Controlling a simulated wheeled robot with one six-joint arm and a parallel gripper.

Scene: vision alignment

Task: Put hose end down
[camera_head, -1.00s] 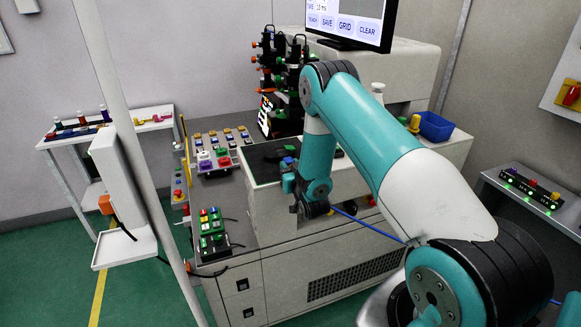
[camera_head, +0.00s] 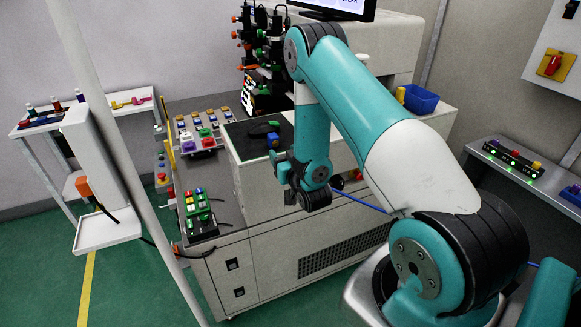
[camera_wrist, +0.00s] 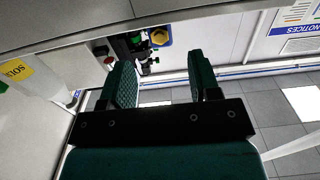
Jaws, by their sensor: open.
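A thin blue hose (camera_head: 362,203) runs in the head view from beside my wrist, down to the right and behind my arm. Its end is not clearly visible; my wrist or the dark fittings beside it may hide it. In the wrist view my gripper (camera_wrist: 161,84) is open, with its two green ridged fingers well apart. I see no hose between them. In the head view my arm's end hangs in front of the machine's side, and the fingers cannot be made out.
The machine's grey cabinet (camera_head: 325,245) stands close beside my wrist. A green button box (camera_head: 199,214) and a colored-knob panel (camera_head: 205,138) lie left of it. A blue bin (camera_head: 418,99) is on its right top. A white post (camera_head: 100,130) crosses the left foreground.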

